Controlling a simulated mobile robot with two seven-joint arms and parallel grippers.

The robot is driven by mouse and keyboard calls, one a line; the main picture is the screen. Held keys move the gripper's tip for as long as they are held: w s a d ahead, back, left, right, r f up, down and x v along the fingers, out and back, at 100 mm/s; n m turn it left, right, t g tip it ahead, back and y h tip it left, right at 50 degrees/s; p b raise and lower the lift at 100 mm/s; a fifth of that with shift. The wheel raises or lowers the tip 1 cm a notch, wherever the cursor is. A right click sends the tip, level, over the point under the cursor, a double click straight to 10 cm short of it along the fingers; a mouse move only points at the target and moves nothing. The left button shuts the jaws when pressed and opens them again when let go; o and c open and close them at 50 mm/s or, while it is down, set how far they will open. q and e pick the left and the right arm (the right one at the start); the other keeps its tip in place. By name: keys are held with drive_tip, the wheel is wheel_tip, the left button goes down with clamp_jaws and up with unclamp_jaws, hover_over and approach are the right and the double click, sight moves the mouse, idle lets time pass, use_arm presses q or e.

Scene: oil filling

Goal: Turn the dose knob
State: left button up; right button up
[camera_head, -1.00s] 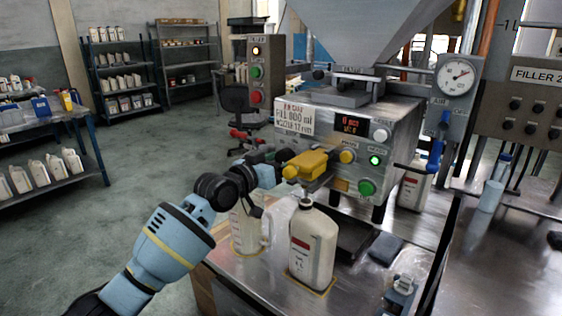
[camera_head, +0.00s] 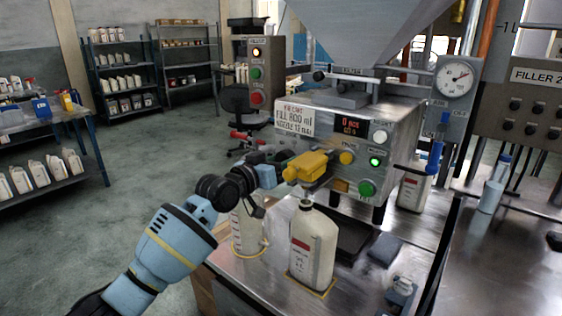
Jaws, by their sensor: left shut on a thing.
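The filling machine (camera_head: 350,121) stands in the middle under a grey hopper, with a small red display (camera_head: 348,126) on its front. My left gripper (camera_head: 280,163) is at the left side of the machine's front, beside the yellow nozzle block (camera_head: 306,167). It is shut on a small dark part that I take for the dose knob; the jaws and block hide most of it, so its angle cannot be read. A white bottle (camera_head: 313,248) stands upright below the nozzle. My right gripper is not in view.
A second white bottle (camera_head: 246,226) stands behind my left forearm. A dark pad (camera_head: 384,249) lies on the steel bench, right of the front bottle. A blue-handled lever (camera_head: 434,157) hangs at the machine's right. Shelves and a bottle table are far left.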

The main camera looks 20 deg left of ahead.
use_arm(q)
drive_tip(key=n+p, duration=0.1)
drive_tip(key=n, duration=0.1)
drive_tip(key=shift+r+n, duration=0.1)
drive_tip(key=shift+n, duration=0.2)
drive_tip(key=shift+n+p, duration=0.4)
drive_tip(key=shift+n, duration=0.6)
drive_tip(key=shift+f+n+t+p, duration=0.15)
drive_tip(key=shift+n+p, duration=0.35)
drive_tip(key=shift+n, duration=1.25)
drive_tip(key=shift+f+n+t+p, duration=0.1)
drive_tip(key=shift+n+t+p, duration=0.25)
drive_tip(key=shift+n, duration=1.4)
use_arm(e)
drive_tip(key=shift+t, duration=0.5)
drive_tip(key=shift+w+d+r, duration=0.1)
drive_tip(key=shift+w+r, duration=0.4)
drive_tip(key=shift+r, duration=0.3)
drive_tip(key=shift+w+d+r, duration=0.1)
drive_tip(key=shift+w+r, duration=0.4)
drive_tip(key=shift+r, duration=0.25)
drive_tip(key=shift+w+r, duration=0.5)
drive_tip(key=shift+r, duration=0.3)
use_arm(q)
drive_tip(key=o, duration=1)
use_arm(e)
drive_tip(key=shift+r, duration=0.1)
